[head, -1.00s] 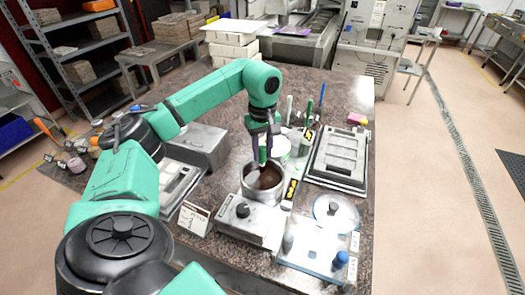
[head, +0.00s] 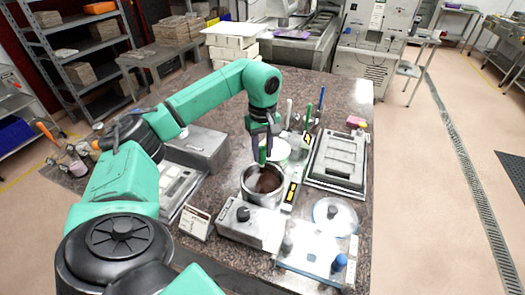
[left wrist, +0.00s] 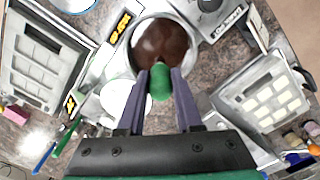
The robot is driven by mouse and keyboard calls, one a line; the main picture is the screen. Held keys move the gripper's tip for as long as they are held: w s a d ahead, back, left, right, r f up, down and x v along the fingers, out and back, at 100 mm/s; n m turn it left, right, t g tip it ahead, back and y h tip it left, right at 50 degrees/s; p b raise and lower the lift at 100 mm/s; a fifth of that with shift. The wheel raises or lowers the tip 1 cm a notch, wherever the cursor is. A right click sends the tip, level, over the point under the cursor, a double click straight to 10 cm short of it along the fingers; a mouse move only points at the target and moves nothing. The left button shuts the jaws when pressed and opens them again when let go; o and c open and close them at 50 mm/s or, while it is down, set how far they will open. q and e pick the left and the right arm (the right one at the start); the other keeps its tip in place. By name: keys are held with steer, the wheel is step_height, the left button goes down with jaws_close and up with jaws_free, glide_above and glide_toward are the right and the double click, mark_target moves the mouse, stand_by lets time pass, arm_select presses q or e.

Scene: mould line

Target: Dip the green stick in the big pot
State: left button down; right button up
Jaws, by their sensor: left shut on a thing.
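My left gripper (head: 262,150) is shut on the green stick (head: 262,157) and holds it above the big pot (head: 250,196). The big pot is a round metal pot with dark brown liquid in it. In the left wrist view, the rounded green end of the stick (left wrist: 160,82) shows between the purple fingers (left wrist: 160,98), beside the pot's brown contents (left wrist: 162,42). The stick's lower end is hard to make out, so I cannot tell whether it touches the liquid. My right gripper is out of view.
The pot stands on a grey heater with a black knob (head: 243,213). Behind it are a white round lid or dish (head: 276,150) and upright green (head: 308,113) and blue (head: 321,97) handles. A grey mould tray (head: 338,162) lies right; a grey box (head: 203,150) stands left.

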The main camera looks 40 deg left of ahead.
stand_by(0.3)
arm_select(q)
step_height(320, 180, up, 4)
steer(key=p, duration=0.4)
steer(key=shift+r, duration=0.15)
